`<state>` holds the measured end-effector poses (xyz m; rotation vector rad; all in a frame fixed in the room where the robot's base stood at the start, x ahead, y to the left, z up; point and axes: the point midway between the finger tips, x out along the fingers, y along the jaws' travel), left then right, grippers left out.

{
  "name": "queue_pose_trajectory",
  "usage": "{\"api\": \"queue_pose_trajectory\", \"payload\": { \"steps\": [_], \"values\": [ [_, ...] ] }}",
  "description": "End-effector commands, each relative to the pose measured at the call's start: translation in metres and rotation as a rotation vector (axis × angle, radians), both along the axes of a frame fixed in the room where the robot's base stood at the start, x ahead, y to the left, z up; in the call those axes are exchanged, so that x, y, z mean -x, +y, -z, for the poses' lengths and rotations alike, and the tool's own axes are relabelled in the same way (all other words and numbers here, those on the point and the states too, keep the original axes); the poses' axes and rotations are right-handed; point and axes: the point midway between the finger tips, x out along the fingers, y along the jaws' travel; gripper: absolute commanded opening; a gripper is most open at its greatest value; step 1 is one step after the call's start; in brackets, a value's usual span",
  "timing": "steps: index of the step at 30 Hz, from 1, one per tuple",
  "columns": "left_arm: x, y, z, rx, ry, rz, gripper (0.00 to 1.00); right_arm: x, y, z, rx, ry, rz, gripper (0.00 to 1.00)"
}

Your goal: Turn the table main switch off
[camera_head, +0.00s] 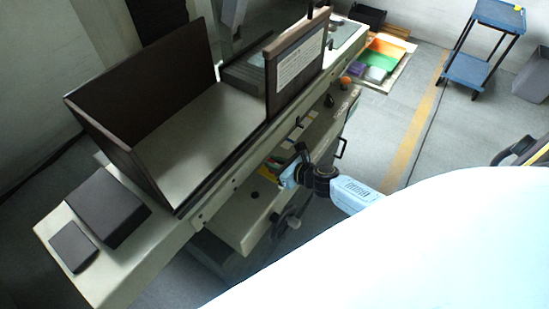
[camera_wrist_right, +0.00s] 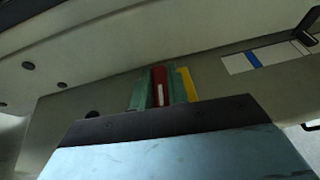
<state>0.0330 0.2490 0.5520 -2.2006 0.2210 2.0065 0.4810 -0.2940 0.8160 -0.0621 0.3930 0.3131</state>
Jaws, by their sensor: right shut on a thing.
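The table main switch (camera_wrist_right: 159,86) shows in the wrist view as a red handle with a white mark, with a yellow plate (camera_wrist_right: 187,84) beside it. It sits on the pale front panel of the machine table. My right gripper (camera_wrist_right: 158,92) has its greenish fingers on either side of the red handle and is shut on it. In the head view my right gripper (camera_head: 292,174) is at the front panel, by the small yellow and red switch (camera_head: 271,167). The exact angle of the handle is hard to tell. My left gripper is not in view.
The machine table (camera_head: 190,150) has dark guard walls and a placard (camera_head: 298,62). A black knob (camera_head: 255,194) and a handwheel (camera_head: 285,222) are near the gripper. A blue cart (camera_head: 468,70) stands on open floor.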

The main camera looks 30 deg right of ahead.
Motion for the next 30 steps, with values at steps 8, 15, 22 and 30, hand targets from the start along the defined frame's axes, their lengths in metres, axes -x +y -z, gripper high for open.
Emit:
{"api": "queue_pose_trajectory", "payload": {
  "steps": [8,15,22,30],
  "values": [
    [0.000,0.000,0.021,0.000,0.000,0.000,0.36,-0.002,-0.003,0.004,0.003,-0.002,-0.262,0.00],
    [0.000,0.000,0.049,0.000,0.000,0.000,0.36,-0.002,-0.003,0.005,0.002,-0.003,-0.485,0.00],
    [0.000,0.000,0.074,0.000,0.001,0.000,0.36,-0.002,-0.002,0.004,0.001,-0.003,-0.669,0.00],
    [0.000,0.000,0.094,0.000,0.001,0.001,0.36,-0.001,0.000,0.003,-0.002,-0.002,-0.812,0.00]
  ]
}}
